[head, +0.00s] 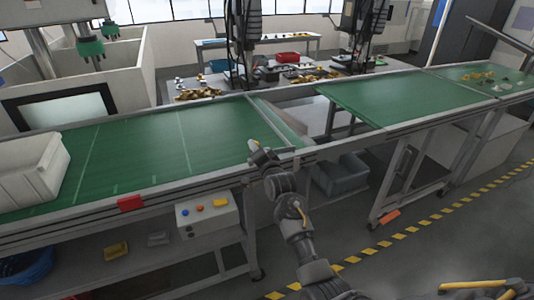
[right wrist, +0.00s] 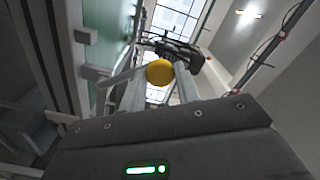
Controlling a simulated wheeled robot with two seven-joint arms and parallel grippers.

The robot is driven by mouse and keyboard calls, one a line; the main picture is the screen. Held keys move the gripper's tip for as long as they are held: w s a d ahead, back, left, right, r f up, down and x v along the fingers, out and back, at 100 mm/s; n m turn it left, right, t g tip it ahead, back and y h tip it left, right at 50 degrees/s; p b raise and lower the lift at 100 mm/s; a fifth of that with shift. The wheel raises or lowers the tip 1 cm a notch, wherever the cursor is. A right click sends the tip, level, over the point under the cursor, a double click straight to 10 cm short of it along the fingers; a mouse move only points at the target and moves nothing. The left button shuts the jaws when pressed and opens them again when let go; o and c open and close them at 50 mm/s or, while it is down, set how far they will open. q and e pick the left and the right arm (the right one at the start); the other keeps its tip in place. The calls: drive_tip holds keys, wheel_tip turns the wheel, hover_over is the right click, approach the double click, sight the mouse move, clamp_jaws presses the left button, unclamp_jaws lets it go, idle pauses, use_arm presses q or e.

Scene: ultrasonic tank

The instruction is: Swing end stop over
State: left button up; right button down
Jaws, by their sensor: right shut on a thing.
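My right gripper (head: 259,151) is at the near edge of the left green conveyor, close to its right end. In the right wrist view its two fingers (right wrist: 160,86) are shut on a round yellow knob (right wrist: 159,72). In the head view I cannot clearly tell the bar from the belt's end frame.
A white bin (head: 32,172) stands on the left conveyor (head: 165,140). A second green conveyor (head: 405,97) lies to the right, across a gap. A grey crate (head: 341,174) sits below the gap. A button box (head: 207,214) hangs under the near rail.

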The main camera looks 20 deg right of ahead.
use_arm(q)
drive_tip(key=shift+w+d, duration=0.1)
drive_tip(key=shift+w, duration=0.1)
use_arm(e)
drive_tip(key=shift+d+r+m, duration=0.1)
drive_tip(key=shift+r+m, duration=0.05)
drive_tip(key=shift+m, duration=0.15)
use_arm(q)
drive_tip(key=shift+w, duration=0.15)
use_arm(e)
drive_tip(key=shift+d, duration=0.1)
drive_tip(key=c, duration=1)
unclamp_jaws()
use_arm(q)
drive_tip(key=shift+w, duration=0.1)
wheel_tip(320, 180, down, 3)
drive_tip(key=b, duration=0.2)
drive_tip(key=shift+r+b, duration=0.15)
drive_tip(key=shift+b, duration=0.2)
use_arm(e)
drive_tip(key=s, duration=1)
drive_tip(key=shift+s+d, duration=0.15)
drive_tip(key=shift+s, duration=0.25)
